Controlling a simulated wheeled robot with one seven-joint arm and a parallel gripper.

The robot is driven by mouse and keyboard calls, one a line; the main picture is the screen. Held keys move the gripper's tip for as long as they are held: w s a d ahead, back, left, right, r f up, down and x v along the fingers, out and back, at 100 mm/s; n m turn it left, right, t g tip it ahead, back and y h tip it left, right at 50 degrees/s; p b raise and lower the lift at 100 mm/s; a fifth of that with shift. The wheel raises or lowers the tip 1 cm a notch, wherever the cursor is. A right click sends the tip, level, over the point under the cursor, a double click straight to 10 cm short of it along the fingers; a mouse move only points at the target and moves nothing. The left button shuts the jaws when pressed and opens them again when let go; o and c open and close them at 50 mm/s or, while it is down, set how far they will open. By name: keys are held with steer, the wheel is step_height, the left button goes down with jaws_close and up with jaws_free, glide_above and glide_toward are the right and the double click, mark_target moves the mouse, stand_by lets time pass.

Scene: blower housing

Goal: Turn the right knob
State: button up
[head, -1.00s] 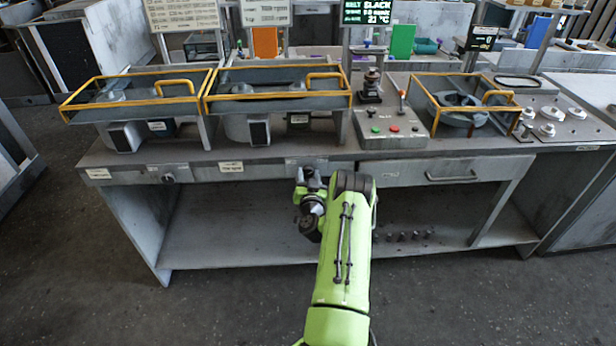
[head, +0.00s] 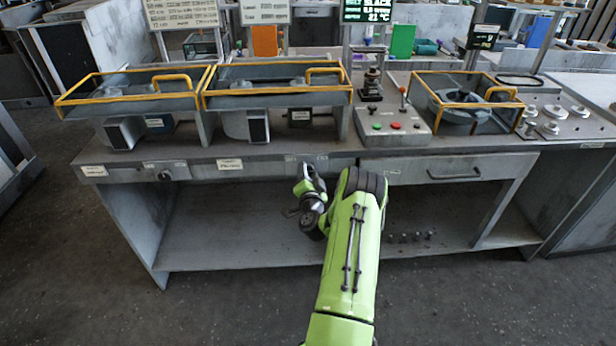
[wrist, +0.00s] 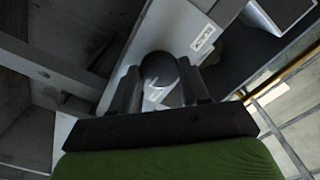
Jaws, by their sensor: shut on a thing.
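The right knob (wrist: 158,68) is dark and round. In the wrist view it sits on the pale front panel, between the two dark fingers of my gripper (wrist: 163,92). My gripper is shut on it. In the head view my gripper (head: 307,178) is at the bench's front edge, left of my green forearm. The knob is hidden behind it there, and its turn angle cannot be read. The left knob (head: 165,176) shows free on the front panel at the far left.
The grey bench (head: 250,160) carries yellow-railed housings (head: 275,100) above the panel. A control box (head: 395,140) with buttons and a drawer (head: 455,172) are to the right. A lower shelf (head: 230,245) runs beneath, with small dark parts at its right.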

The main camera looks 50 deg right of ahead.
steer(key=shift+m, duration=0.6)
steer(key=o, duration=1.1)
steer(key=shift+c, duration=0.2)
steer(key=shift+s, duration=0.1)
